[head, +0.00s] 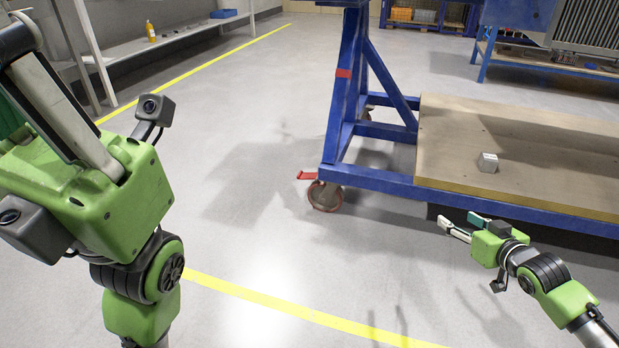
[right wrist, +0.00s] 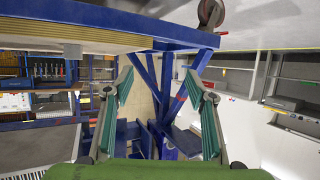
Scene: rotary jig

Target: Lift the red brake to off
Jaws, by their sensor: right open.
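The red brake (head: 308,175) is a small flat lever at the caster wheel (head: 325,196) under the near left corner of the blue cart (head: 350,178). My right gripper (head: 457,221) is open and empty in front of the cart's near rail, to the right of the brake and apart from it. In the right wrist view its two teal-padded fingers (right wrist: 160,78) stand wide apart, and the caster wheel (right wrist: 210,13) shows at the top edge. My left gripper (head: 58,110) is close at the left; its finger gap is hidden.
The cart carries a wooden deck (head: 540,125) with a small grey block (head: 488,162) on it. A red band (head: 343,73) marks its upright. A shelf (head: 170,36) runs along the left wall. The floor left of the wheel is clear, with yellow lines (head: 300,314).

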